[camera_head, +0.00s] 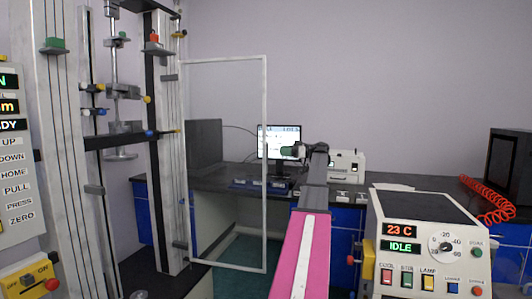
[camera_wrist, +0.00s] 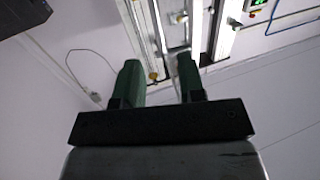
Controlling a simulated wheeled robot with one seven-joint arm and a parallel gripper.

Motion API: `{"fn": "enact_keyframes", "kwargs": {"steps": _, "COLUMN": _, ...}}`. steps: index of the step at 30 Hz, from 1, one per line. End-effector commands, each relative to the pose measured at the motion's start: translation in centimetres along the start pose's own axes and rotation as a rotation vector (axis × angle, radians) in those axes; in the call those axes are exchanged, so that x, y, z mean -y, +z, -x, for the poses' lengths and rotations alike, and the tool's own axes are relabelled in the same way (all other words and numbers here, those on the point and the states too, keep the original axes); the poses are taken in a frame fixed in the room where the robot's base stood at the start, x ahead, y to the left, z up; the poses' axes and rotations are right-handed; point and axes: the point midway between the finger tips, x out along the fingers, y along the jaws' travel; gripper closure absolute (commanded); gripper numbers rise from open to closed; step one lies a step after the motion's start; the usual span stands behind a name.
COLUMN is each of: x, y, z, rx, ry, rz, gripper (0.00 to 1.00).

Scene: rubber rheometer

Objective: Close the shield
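The shield (camera_head: 265,165) is a clear panel in a thin white frame. In the head view it stands open, swung out to the right from the right column (camera_head: 170,150) of the tall test machine. My gripper (camera_head: 291,152) is to the right of the shield's free edge in the head view, at the end of my outstretched arm. How far apart they are in depth I cannot tell. In the wrist view my gripper (camera_wrist: 160,65) has its two green fingers apart with nothing between them. Machine rails (camera_wrist: 165,30) show beyond the fingertips; the shield is not clearly made out there.
A dark bench along the wall holds a monitor (camera_head: 279,142), a keyboard (camera_head: 262,184) and a white device (camera_head: 347,166). A control box (camera_head: 425,240) reading 23 C and IDLE stands at the front right. A red coiled cord (camera_head: 487,200) lies by a black box (camera_head: 510,165).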

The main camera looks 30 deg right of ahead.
Motion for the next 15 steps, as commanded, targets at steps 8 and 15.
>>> {"fn": "enact_keyframes", "kwargs": {"steps": 8, "x": 0.1, "y": 0.1, "z": -5.1, "rx": 0.001, "ry": 0.0, "rz": -0.001, "gripper": 0.63}}
{"fn": "enact_keyframes", "kwargs": {"steps": 15, "x": 0.0, "y": 0.1, "z": -7.8, "rx": 0.001, "ry": 0.001, "rz": -0.002, "gripper": 0.63}}
